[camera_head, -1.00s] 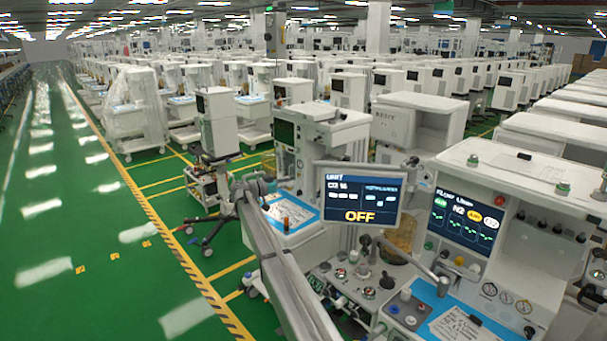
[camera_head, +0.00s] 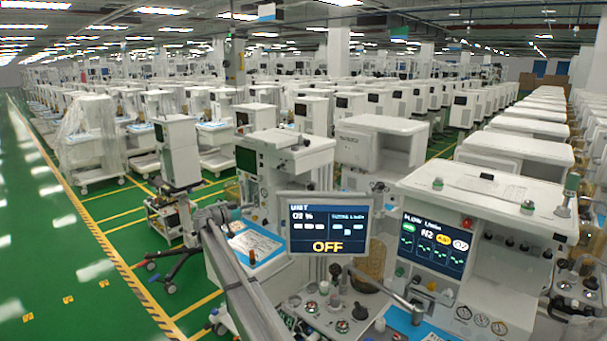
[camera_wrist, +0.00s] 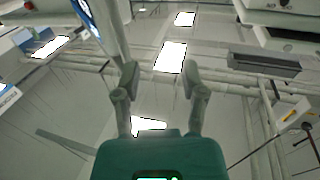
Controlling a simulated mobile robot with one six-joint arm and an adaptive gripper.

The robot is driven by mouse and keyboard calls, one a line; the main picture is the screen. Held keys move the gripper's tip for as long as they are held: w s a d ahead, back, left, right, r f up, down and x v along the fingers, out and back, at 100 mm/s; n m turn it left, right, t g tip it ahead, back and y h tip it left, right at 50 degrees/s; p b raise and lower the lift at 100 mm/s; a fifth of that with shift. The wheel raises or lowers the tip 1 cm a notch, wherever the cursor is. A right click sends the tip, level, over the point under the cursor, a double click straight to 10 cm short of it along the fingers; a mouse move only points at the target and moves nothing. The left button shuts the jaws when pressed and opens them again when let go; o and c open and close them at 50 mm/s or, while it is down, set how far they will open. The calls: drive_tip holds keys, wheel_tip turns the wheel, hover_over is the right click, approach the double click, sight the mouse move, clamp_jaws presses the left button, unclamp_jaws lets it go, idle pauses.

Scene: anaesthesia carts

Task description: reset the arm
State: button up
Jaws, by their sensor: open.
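In the wrist view my gripper (camera_wrist: 160,80) is open, its two grey fingers apart with nothing between them. Behind the fingers are the ceiling, bright lights and pipes. In the head view my grey arm (camera_head: 240,285) rises from the bottom edge to a teal-banded joint left of the middle. The fingers cannot be made out in the head view.
A monitor reading OFF (camera_head: 325,225) is close to the right of my arm. A cart with a flow screen (camera_head: 435,245) stands further right. More carts fill the hall behind. Open green floor (camera_head: 60,270) lies at the left, beside a yellow-black line.

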drive_tip(key=s+d+r+n+t+y+b, duration=0.1)
drive_tip(key=s+d+n+t+y+b, duration=0.2)
drive_tip(key=d+n+t+y, duration=0.65)
drive_tip(key=s+d+f+n+g+y+b, duration=0.25)
drive_tip(key=s+d+f+g+y, duration=0.3)
drive_tip(key=s+f, duration=0.45)
drive_tip(key=s+d+f+n+g+y+b, duration=0.1)
drive_tip(key=s+d+f+n+g+y, duration=0.4)
drive_tip(key=s+f, duration=0.55)
drive_tip(key=s+d+f+m+g+h, duration=0.1)
drive_tip(key=s+d+f+m+g, duration=0.1)
drive_tip(key=s+d, duration=0.3)
drive_tip(key=s+d+f+m+g+h+b, duration=0.1)
drive_tip(key=s+d+g, duration=0.3)
drive_tip(key=s, duration=1)
drive_tip(key=s+d+f+m+g+h, duration=0.2)
drive_tip(key=s+d+f+h, duration=0.1)
drive_tip(key=s+d, duration=0.5)
drive_tip(key=shift+s+d+f+m+g+b, duration=0.15)
drive_tip(key=shift+s+f+m+g+b, duration=0.25)
drive_tip(key=shift+s+f, duration=0.3)
